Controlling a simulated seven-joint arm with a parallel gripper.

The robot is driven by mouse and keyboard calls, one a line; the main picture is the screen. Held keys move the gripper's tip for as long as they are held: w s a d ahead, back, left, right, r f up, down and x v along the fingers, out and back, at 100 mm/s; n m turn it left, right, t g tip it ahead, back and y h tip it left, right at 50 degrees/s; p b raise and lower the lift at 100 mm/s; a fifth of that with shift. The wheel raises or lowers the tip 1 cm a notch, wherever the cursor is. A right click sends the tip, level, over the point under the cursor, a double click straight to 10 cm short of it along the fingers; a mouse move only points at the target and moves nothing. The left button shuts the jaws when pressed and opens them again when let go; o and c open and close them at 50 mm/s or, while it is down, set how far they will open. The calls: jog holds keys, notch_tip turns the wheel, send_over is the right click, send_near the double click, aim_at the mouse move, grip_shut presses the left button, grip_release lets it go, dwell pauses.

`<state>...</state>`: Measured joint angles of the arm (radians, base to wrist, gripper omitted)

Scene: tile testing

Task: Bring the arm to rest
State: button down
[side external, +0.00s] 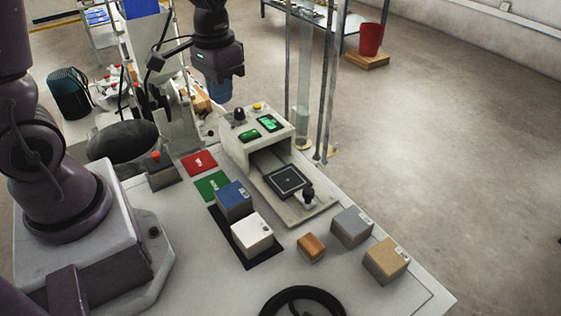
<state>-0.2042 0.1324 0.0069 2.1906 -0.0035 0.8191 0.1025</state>
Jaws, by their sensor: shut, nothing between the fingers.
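My dark arm comes down from the top edge in the side external view, above the far side of the work table. My gripper (151,97) is a small black shape to the left of the wrist, shut and empty. It hangs over the back left of the table, clear of the blocks and the test machine. Its fingers blend into dark parts behind them and are hard to make out.
A test machine (247,143) with green screens and a black plate stands mid-table. A blue block (234,201) and a white block (251,234) stand on a black strip. Orange (311,248), grey (351,227) and tan (386,261) blocks stand right. Red (199,163) and green (211,186) pads lie left.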

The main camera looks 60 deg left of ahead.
jog(key=s+d+r+m+t, duration=0.1)
jog(key=s+d+r+t, duration=0.4)
jog(key=s+r, duration=0.5)
notch_tip(320, 180, up, 2)
jog(key=shift+d+r+t, duration=0.15)
jog(key=shift+d+t, duration=0.15)
jog(key=shift+d, duration=0.35)
jog(key=shift+s, duration=0.1)
jog(key=n+g, duration=0.6)
send_over(245, 135)
notch_tip(245, 135, down, 16)
jog(key=shift+f, duration=3.1)
jog(key=shift+f, duration=1.1)
